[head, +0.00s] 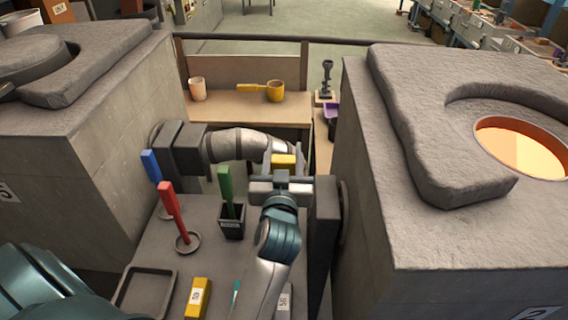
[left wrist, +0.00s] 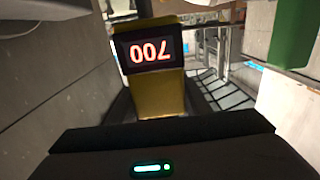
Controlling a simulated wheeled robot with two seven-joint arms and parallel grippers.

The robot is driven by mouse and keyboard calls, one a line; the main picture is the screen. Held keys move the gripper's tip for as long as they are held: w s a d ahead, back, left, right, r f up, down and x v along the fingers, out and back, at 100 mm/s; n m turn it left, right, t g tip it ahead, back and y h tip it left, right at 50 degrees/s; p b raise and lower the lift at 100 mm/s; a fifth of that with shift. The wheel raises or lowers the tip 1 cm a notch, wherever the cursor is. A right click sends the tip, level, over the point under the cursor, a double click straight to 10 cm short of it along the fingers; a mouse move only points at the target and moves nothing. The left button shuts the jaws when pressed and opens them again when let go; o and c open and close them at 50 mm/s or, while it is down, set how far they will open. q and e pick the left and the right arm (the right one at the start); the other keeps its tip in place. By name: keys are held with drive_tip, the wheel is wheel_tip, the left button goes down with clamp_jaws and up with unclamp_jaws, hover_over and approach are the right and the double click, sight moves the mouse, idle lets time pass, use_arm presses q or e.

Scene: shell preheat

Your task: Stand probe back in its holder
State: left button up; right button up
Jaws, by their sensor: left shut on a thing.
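My left gripper (head: 284,172) is shut on a yellow probe (head: 284,161) and holds it beyond the green-handled tool's black box, beside the right-hand furnace's side. In the left wrist view the yellow probe (left wrist: 158,88) has a dark display reading 700, upside down in that picture. The gripper's dark body lies across the bottom of that view, and the fingertips are hard to make out. A small black square box (head: 232,222) with a label stands on the grey bench; a green handle (head: 226,180) sticks up from it. I cannot tell for sure which thing is the probe's holder.
On the bench (head: 205,212), a red handle (head: 172,210) stands in a round dish, a blue handle (head: 151,166) behind it. A yellow labelled block (head: 197,297) and an empty tray (head: 121,300) lie nearer. Stone furnaces flank both sides; the right one (head: 440,235) has a glowing opening.

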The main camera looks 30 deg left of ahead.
use_arm(q)
wheel_tip(320, 180, down, 3)
drive_tip(key=shift+f, duration=0.3)
drive_tip(key=shift+f, duration=0.1)
drive_tip(key=o, duration=1)
drive_tip(key=shift+o, duration=0.2)
drive_tip(key=shift+r, duration=0.25)
